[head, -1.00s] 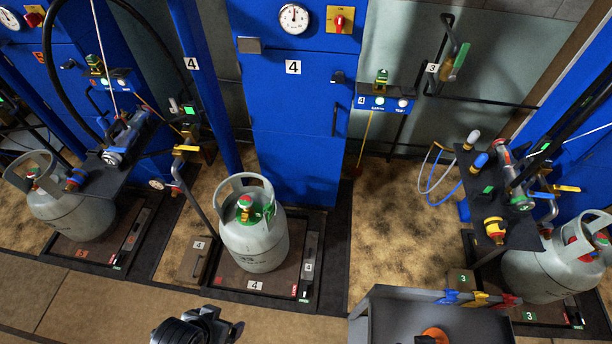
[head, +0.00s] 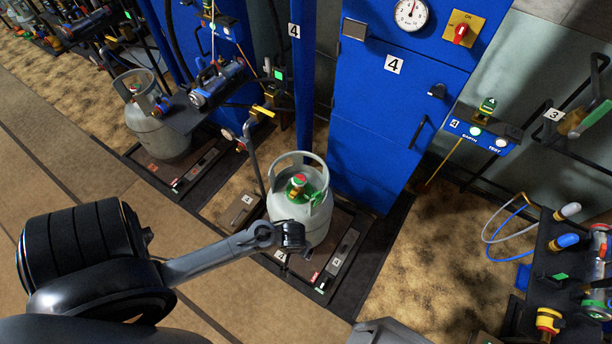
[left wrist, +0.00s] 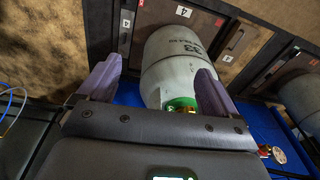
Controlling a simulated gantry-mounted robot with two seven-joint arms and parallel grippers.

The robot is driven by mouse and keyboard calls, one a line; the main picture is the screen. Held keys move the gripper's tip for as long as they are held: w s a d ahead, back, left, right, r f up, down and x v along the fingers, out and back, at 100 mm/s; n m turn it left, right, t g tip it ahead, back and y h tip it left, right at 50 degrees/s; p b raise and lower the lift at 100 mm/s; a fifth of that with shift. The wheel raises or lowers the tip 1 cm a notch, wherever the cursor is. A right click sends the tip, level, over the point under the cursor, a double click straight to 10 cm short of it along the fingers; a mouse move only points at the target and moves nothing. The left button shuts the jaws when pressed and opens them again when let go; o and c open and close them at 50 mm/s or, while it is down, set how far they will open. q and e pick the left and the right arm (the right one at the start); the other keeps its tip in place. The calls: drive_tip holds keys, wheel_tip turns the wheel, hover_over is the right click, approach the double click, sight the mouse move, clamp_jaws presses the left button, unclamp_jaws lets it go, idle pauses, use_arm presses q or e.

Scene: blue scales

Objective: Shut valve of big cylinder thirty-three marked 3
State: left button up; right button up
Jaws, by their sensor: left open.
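A grey gas cylinder (head: 303,213) with a collar handle stands upright on the scale marked 4. Its valve (head: 297,184) with a green and red top sits inside the collar. In the left wrist view the cylinder (left wrist: 172,62) shows the number 33, upside down, and its green valve (left wrist: 181,104) is partly hidden behind my gripper's body. My left gripper (head: 292,238) is in front of the cylinder in the head view. In the left wrist view my left gripper (left wrist: 158,66) is open, with a finger on each side of the cylinder's top. I cannot tell whether it touches. My right gripper is not in view.
A blue cabinet (head: 390,105) marked 4 stands behind the cylinder. Another grey cylinder (head: 160,135) stands on a scale at left, below a shelf with a blue device (head: 215,85). A dark shelf with fittings (head: 560,265) is at right. Open floor (head: 85,150) lies at left.

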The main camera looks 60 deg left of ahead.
use_arm(q)
drive_tip(key=w+a+f+n+g, duration=0.1)
drive_tip(key=w+a+f+n, duration=0.2)
drive_tip(key=a, duration=0.4)
drive_tip(key=n+h+p, duration=0.1)
drive_tip(key=n+p, duration=0.2)
drive_tip(key=n, duration=0.3)
approach(299, 179)
wheel_tip(299, 179, down, 8)
drive_tip(key=b, duration=0.7)
drive_tip(key=shift+s+f, duration=0.1)
drive_tip(key=shift+f, duration=0.15)
drive_tip(key=c, duration=1)
drive_tip(key=shift+c, duration=0.2)
